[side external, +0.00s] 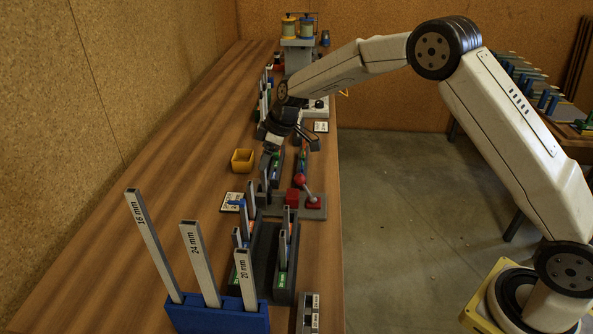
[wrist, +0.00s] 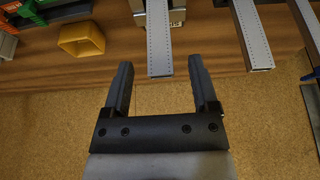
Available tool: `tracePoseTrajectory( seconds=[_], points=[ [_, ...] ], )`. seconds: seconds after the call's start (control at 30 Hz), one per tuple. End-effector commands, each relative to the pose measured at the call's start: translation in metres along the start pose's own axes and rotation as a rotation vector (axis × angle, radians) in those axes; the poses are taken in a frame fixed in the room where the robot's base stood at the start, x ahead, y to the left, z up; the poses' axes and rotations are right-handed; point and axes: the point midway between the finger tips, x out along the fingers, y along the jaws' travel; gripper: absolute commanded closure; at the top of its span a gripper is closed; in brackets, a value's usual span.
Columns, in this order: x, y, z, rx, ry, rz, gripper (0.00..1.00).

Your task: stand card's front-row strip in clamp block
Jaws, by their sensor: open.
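My gripper (side external: 290,143) is above the bench beyond the yellow bin, small and dark in the side view. In the wrist view its fingers (wrist: 160,88) are apart with nothing gripped. The end of a grey dotted strip (wrist: 158,40) shows between and beyond the fingertips; I cannot tell its distance. Another strip (wrist: 252,35) shows to its right.
A blue block (side external: 222,318) in front holds three tall strips marked 16 mm, 24 mm and 20 mm. The yellow bin (side external: 242,160) also shows in the wrist view (wrist: 80,40). A red-knobbed lever (side external: 300,181) stands at the right. Bare bench lies along the wall.

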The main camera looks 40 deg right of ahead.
Motion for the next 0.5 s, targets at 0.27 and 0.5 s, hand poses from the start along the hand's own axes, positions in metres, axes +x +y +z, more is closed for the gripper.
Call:
tracePoseTrajectory(
  seconds=[0.27,0.5],
  points=[
    [-0.029,0.000,0.000,0.000,0.001,0.000,0.24],
    [-0.035,0.000,0.000,0.000,0.000,0.000,0.24]
  ],
)
